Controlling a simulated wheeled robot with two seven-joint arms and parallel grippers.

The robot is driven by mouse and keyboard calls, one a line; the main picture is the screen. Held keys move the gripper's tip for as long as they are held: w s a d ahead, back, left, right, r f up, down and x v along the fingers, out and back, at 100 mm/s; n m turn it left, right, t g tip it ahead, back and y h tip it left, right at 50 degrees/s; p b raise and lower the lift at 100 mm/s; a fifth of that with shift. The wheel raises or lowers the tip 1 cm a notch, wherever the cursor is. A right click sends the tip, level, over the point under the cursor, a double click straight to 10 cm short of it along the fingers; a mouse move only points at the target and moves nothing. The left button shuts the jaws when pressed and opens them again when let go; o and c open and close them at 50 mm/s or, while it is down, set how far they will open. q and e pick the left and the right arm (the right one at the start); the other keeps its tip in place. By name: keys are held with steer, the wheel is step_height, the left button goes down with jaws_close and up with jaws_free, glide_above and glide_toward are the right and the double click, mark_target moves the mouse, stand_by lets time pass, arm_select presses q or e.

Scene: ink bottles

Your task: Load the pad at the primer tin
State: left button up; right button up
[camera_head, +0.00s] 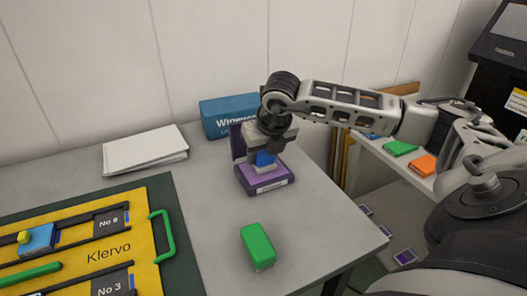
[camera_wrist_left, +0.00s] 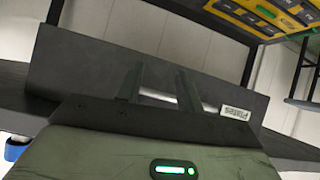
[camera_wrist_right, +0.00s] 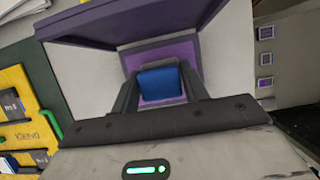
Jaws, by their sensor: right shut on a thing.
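The purple primer tin (camera_head: 265,188) stands on the grey table with its lid (camera_head: 237,142) open at the back. My right gripper (camera_head: 264,150) points down over the tin and is shut on a blue pad (camera_head: 264,159). In the right wrist view the blue pad (camera_wrist_right: 160,82) sits between the fingers (camera_wrist_right: 160,92), above the tin's lilac inside (camera_wrist_right: 150,55). I cannot tell whether the pad's underside touches it. My left gripper (camera_wrist_left: 158,88) shows only in the left wrist view, with its fingers apart and nothing between them.
A green block (camera_head: 257,245) lies in front of the tin. A blue box (camera_head: 226,115) stands behind it, a white stack (camera_head: 145,150) at back left. A yellow Klervo board (camera_head: 110,245) with rails fills the left. A low shelf (camera_head: 385,150) holds coloured blocks at right.

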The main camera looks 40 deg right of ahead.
steer(key=shift+f+b, duration=0.5)
stand_by(0.6)
steer(key=shift+s+a+f+b, duration=0.1)
steer(key=shift+f+b, duration=0.05)
steer(key=shift+b, duration=0.15)
stand_by(1.4)
steer(key=shift+r+p, duration=2.1)
steer(key=shift+r, duration=1.55)
